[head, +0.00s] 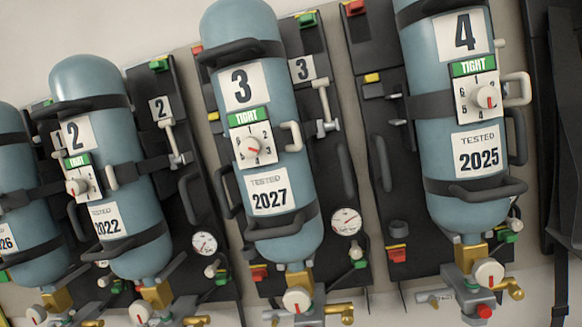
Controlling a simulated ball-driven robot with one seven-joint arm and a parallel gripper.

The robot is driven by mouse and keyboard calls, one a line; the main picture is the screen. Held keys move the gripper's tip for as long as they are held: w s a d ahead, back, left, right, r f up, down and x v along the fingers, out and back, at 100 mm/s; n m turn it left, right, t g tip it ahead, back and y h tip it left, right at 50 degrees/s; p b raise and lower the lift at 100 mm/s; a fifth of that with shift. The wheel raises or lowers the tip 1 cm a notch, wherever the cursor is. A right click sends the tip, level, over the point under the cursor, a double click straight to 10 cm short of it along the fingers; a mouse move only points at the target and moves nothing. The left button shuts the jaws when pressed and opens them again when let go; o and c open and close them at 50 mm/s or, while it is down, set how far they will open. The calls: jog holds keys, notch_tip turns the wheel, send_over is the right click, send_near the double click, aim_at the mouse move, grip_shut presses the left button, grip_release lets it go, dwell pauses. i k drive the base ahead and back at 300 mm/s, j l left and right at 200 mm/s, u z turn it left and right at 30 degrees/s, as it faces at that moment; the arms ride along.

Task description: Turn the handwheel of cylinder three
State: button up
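Cylinder three (237,20) is a blue-grey bottle strapped to a dark backplate, left of centre in the head view, tilted in the picture. It bears a label "3", a green "TIGHT" tag, a dial (253,146) with a red pointer and a "TESTED 2027" label. At its bottom is a valve with a round white knob with a red mark (297,299), which looks like the handwheel. A brass fitting (340,311) sticks out to its right. My gripper is not in this view.
Cylinder four (465,215) hangs to the right, cylinder two (85,76) to the left, and another cylinder (12,120) is cut off at the left edge. A pressure gauge (346,221) sits right of cylinder three. Handles and straps stick out from the bottles.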

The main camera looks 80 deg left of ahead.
aim_at(296, 299)
jog(key=u, duration=1.85)
